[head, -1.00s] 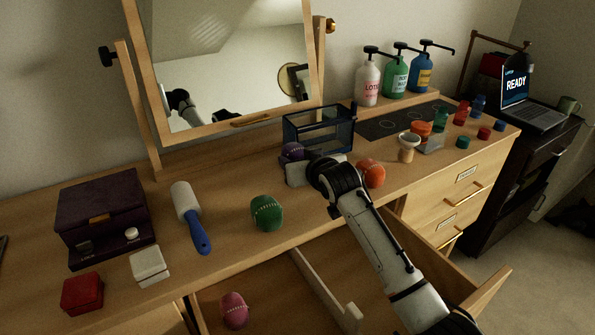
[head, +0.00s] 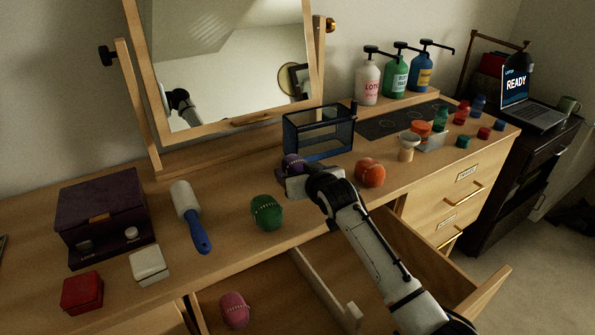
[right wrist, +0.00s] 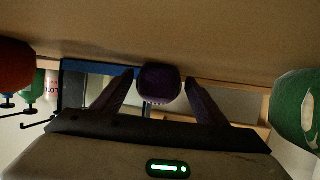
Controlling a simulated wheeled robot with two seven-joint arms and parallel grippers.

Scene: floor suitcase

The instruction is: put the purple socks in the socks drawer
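The purple socks (head: 294,163) are a rolled ball with a light dotted seam, on the dresser top in front of the dark wire basket. My right gripper (head: 293,175) is at the near side of them, its fingers partly hidden in the head view. An open drawer (head: 270,300) below the front edge has a divider and holds a pink sock ball (head: 234,310). No drawer label reading socks is visible. My left gripper is not in view.
An orange sock ball (head: 369,172) lies right of my gripper and a green one (head: 267,213) to its left. The wire basket (head: 318,132) stands behind. A lint roller (head: 190,216), purple box (head: 105,215) and small boxes occupy the left side.

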